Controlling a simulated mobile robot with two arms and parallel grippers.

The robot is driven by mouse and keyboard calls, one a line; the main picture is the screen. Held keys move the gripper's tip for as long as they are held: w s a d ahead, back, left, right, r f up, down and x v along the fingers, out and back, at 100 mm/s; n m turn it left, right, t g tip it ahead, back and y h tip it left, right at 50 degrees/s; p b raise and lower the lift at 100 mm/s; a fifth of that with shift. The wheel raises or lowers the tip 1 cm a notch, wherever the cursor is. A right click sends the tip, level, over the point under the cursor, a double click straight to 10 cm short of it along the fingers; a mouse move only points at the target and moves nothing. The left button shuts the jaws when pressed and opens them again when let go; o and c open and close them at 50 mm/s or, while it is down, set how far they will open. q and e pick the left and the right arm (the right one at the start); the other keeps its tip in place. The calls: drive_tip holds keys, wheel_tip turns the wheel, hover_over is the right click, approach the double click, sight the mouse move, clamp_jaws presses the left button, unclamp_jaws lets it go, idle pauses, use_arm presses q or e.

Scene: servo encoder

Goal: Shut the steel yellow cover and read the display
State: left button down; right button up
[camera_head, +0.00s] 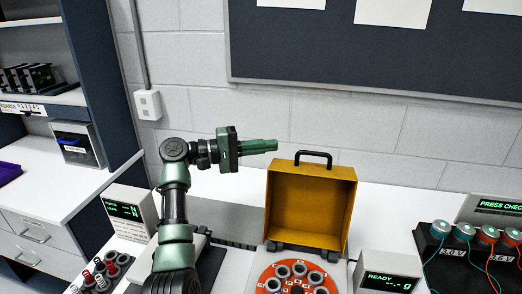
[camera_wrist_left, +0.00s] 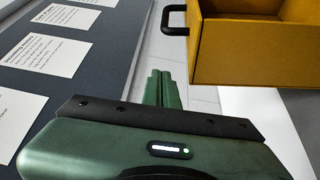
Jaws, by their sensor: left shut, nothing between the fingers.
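The yellow cover (camera_head: 310,204) stands open and upright on its hinges behind an orange round plate (camera_head: 291,280) in the head view. Its hollow inside faces me, and a black handle (camera_head: 314,155) is on its top edge. The cover also shows in the left wrist view (camera_wrist_left: 250,52), at the upper right. My left gripper (camera_head: 276,146) is shut and empty, above and left of the cover, apart from it. Its closed fingers show in the left wrist view (camera_wrist_left: 162,88). A display (camera_head: 388,283) reading "READY" and a partly legible value stands right of the plate. My right gripper is not in view.
Another display box (camera_head: 128,211) and several red and white rings (camera_head: 95,272) are at the left. A device with several round-topped posts and wires (camera_head: 470,250) is at the right. A block wall (camera_head: 400,130) stands close behind the bench.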

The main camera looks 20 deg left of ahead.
sight(288, 162)
use_arm(q)
drive_tip(key=d, duration=0.5)
drive_tip(key=shift+w+d+p, duration=0.35)
drive_tip(key=shift+w+p, duration=0.05)
drive_tip(key=shift+s+d, duration=0.1)
drive_tip(key=shift+s, duration=0.4)
drive_tip(key=shift+w+f, duration=0.1)
drive_tip(key=shift+w, duration=0.05)
drive_tip(key=shift+d, duration=0.1)
